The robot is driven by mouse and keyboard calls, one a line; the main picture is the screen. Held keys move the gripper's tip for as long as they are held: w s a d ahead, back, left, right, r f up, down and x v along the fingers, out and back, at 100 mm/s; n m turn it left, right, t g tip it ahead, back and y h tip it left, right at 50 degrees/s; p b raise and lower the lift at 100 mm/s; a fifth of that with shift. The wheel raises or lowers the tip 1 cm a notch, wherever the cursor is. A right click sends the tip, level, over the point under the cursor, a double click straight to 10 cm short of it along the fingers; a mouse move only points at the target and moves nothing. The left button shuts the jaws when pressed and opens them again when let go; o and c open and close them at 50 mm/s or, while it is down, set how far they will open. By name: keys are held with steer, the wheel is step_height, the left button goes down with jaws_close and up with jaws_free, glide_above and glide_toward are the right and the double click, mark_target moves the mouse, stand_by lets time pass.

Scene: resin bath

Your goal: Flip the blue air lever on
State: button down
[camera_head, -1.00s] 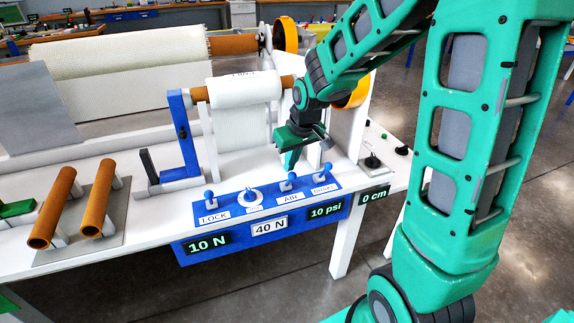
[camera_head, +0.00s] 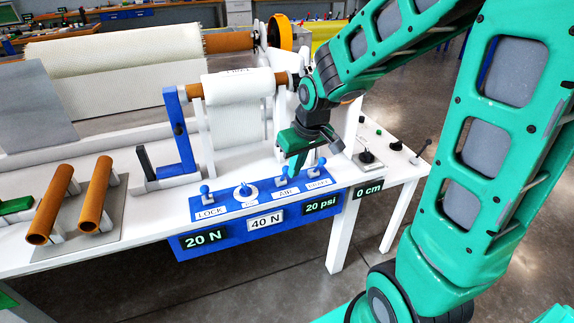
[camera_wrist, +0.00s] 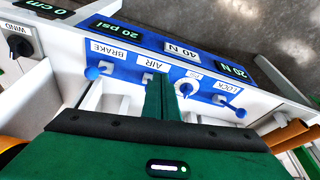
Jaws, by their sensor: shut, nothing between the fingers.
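The blue air lever (camera_head: 281,181) stands on the blue control panel (camera_head: 226,208), above the AIR label. Its knob shows beside my fingertips, and its exact tilt is hard to tell. My gripper (camera_head: 294,173) is shut and empty, pointing down at the panel right at the air lever; I cannot tell if they touch. In the wrist view my green fingers (camera_wrist: 160,98) reach down beside the AIR label (camera_wrist: 152,64) and hide most of the lever. The panel's displays read 20 N, 40 N and 20 psi.
The brake lever (camera_head: 318,163) is close on the right of my fingers. The round knob (camera_head: 245,190) and lock lever (camera_head: 205,190) are to the left. A white fabric roll (camera_head: 237,88) on a stand rises behind the panel. Two brown tubes (camera_head: 95,197) lie farther left.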

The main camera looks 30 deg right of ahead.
steer(key=shift+s+d+r, duration=0.15)
steer(key=shift+s+r, duration=0.65)
steer(key=shift+s, duration=0.25)
steer(key=s+d+r+m+g, duration=0.1)
steer(key=s+d, duration=0.4)
steer(key=s, duration=0.6)
steer(key=s+d+r+m+g, duration=0.2)
steer(key=s+d+m, duration=0.4)
steer(key=s, duration=0.6)
steer(key=shift+s+r+m+g, duration=0.2)
steer(key=shift+r+m+g, duration=0.1)
steer(key=shift+r, duration=0.05)
steer(key=shift+d, duration=0.1)
